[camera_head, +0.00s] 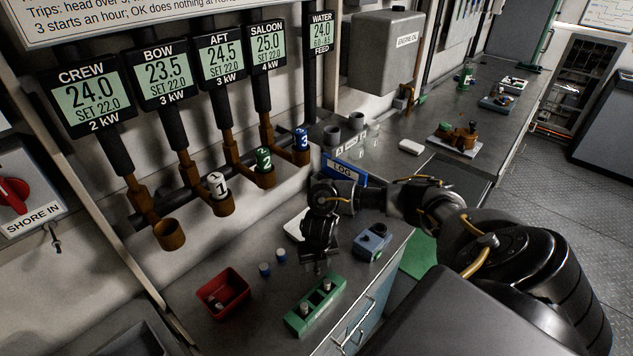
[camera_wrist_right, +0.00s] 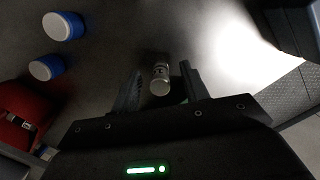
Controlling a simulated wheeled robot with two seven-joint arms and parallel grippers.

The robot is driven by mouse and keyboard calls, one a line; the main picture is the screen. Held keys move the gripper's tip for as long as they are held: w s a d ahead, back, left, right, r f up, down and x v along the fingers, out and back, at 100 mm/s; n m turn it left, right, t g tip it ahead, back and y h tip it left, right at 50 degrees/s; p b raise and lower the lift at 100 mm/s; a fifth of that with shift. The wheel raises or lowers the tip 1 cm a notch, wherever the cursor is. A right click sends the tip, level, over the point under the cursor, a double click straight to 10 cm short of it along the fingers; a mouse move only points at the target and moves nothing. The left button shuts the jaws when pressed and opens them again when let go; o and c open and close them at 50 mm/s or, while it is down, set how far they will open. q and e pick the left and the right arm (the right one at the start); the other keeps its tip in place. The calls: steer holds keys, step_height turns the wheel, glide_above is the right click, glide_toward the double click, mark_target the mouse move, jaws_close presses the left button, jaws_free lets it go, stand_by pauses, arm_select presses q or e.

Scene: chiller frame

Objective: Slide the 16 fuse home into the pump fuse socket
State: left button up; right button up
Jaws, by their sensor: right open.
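My right gripper (camera_head: 318,266) is open and points down at the bench in the head view. In the right wrist view its two fingers (camera_wrist_right: 161,88) stand apart, with a small silver-ended fuse (camera_wrist_right: 160,76) between them and a gap on each side. The fuse's number cannot be read, so I cannot tell if it is the 16. A green block (camera_head: 300,323) with small metal-topped pieces in it lies just in front of the gripper. A blue-grey box (camera_head: 373,238) stands to the right. I cannot tell which holds the pump socket. My left gripper is not in view.
A red bin (camera_head: 239,284) with small fuses lies left; it also shows in the wrist view (camera_wrist_right: 18,134). Two blue, pale-topped cylinders (camera_head: 264,269) (camera_head: 281,256) stand beside it. Numbered caps sit on wall pipes.

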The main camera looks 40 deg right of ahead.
steer(key=shift+f, duration=0.7)
steer(key=shift+c, duration=0.6)
steer(key=shift+w, duration=0.1)
jaws_close()
steer(key=shift+r, duration=0.1)
